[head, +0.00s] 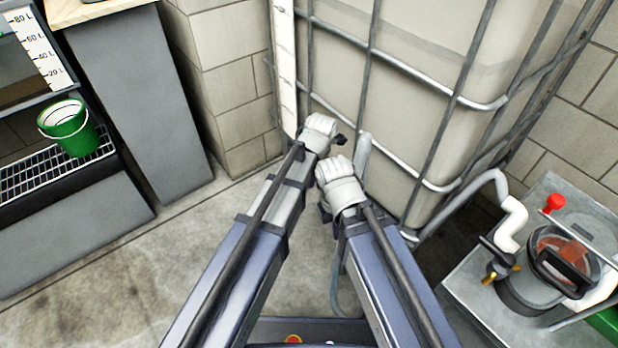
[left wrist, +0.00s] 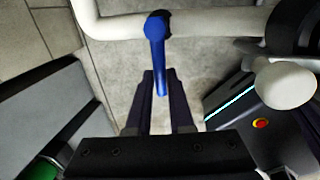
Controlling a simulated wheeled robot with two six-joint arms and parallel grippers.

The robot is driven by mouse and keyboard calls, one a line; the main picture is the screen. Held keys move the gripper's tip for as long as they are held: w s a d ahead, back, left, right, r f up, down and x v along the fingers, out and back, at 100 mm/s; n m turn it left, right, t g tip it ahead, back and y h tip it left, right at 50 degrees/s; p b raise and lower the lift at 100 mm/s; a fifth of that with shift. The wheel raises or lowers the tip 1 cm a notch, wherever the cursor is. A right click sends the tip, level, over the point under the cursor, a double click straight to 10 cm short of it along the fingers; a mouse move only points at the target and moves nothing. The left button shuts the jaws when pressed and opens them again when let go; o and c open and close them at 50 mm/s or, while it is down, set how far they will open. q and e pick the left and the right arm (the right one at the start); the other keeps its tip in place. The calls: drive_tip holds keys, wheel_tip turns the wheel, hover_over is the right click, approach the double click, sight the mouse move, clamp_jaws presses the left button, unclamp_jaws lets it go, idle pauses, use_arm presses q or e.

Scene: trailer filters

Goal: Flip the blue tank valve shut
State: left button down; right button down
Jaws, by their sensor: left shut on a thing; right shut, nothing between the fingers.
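The blue tank valve handle (left wrist: 156,50) hangs from a white pipe (left wrist: 215,22) in the left wrist view, its long lever pointing toward my gripper. My left gripper (left wrist: 159,82) has its two dark fingers on either side of the lever's lower part and is shut on it. In the head view my left gripper (head: 338,139) is by the foot of the caged white tank (head: 415,60); the valve is hidden there. My right gripper (head: 326,212) is shut and empty, close beside and below the left one; its fingertips are mostly hidden.
A grey pipe (head: 364,150) stands by the tank's cage. At the right is a metal bench (head: 470,290) with a filter housing (head: 560,262) and a red knob (head: 554,203). A green bucket (head: 70,130) sits on a rack at the left. Floor at lower left is clear.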

use_arm(q)
drive_tip(key=shift+s, duration=0.1)
drive_tip(key=c, duration=0.8)
unclamp_jaws()
wheel_tip(320, 180, up, 10)
drive_tip(key=p, duration=1)
